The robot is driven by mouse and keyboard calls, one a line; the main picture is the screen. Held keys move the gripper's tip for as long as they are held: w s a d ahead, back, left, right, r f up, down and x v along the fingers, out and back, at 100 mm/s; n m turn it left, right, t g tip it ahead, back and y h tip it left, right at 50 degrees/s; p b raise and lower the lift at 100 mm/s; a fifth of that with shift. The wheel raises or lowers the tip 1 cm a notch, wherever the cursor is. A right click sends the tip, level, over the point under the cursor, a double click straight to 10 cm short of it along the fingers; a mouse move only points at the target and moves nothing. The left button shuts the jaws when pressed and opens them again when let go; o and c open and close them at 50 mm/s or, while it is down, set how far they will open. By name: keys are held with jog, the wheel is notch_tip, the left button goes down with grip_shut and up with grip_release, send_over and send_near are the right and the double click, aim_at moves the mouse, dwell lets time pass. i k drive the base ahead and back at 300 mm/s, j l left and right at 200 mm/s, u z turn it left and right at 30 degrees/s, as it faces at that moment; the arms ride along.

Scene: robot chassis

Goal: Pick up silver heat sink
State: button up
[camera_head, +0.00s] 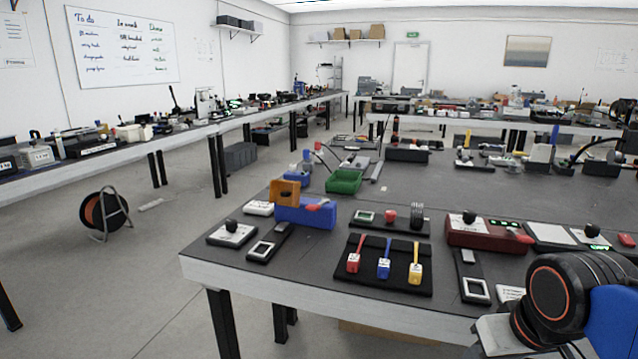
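I cannot make out a silver heat sink for certain. A small grey, ribbed upright piece (417,216) stands at the right end of a dark tray (372,231) on the near table, beside a red knob (390,216); it is too small to tell whether it is the heat sink. My arm shows at the lower right corner as a black joint with an orange ring and a blue link. My gripper is not in view.
The near table (315,255) holds a blue box (305,216), a green bin (344,181), a black mat (402,284) with red, blue and yellow tools, and a dark red case (485,235). Open floor (150,270) lies left of the table.

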aim_at(413, 210)
jog(key=z, duration=0.3)
jog(key=i+l+z, duration=0.1)
jog(key=z, duration=0.35)
jog(key=i+l+z, duration=0.15)
jog(key=z, duration=0.25)
jog(key=i+l+z, duration=0.15)
jog(key=z, duration=0.3)
